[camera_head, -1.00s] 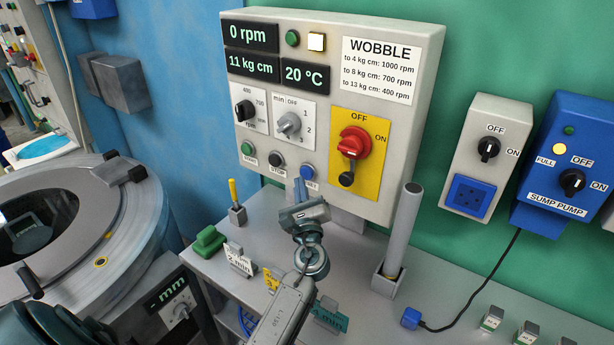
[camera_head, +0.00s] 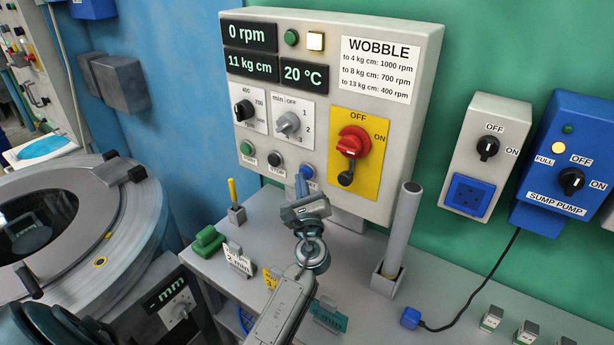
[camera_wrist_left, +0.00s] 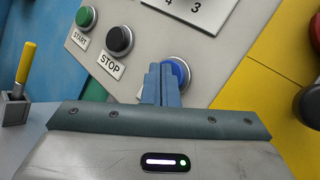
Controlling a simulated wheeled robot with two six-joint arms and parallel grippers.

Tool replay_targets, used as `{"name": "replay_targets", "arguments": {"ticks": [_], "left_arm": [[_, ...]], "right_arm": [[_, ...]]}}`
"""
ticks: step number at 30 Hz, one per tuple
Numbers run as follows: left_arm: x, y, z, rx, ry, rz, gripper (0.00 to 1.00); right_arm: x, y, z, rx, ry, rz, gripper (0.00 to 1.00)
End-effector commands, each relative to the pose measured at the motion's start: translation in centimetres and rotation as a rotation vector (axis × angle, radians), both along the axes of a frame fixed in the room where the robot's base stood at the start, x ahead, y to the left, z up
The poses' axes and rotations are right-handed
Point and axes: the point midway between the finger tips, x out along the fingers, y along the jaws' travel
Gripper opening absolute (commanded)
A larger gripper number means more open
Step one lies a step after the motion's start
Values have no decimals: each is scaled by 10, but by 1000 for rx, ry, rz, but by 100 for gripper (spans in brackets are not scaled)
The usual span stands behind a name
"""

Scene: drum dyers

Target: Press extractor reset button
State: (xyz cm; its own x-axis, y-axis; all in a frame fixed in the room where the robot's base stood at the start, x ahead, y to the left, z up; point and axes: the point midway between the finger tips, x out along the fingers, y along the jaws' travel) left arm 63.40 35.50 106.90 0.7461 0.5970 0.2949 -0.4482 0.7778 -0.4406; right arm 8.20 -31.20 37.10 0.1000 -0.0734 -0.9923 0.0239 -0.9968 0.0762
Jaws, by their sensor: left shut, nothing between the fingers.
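The blue reset button (camera_head: 307,171) sits at the lower edge of the grey extractor control panel (camera_head: 425,65), right of the black STOP button (camera_head: 275,157) and green START button (camera_head: 246,148). In the left wrist view the blue button (camera_wrist_left: 180,70) shows just behind and right of my fingertips. My left gripper (camera_head: 301,182) is shut and empty, its blue fingers pointing up at the panel. The fingertips (camera_wrist_left: 161,72) overlap the left part of the button in view; I cannot tell whether they touch it. My right gripper is not in view.
A red rotary switch (camera_head: 354,142) on a yellow plate is right of the button. A grey post (camera_head: 403,230) stands on the bench to the right. A yellow-handled tool (camera_head: 233,192) and a green block (camera_head: 208,241) are to the left.

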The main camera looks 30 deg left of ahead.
Motion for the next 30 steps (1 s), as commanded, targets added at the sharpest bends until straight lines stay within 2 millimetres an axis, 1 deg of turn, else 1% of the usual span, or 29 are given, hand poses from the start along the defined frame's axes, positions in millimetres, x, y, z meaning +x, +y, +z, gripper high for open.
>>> {"name": "replay_targets", "arguments": {"ticks": [14,22,26,30], "left_arm": [[6,0,0,0,-1,0,0],[6,0,0,0,-1,-1,0],[3,0,0,0,0,0,0],[-4,1,0,0,0,0,0]], "right_arm": [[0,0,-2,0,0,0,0],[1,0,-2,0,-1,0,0],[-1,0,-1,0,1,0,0],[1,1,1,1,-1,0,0]]}}
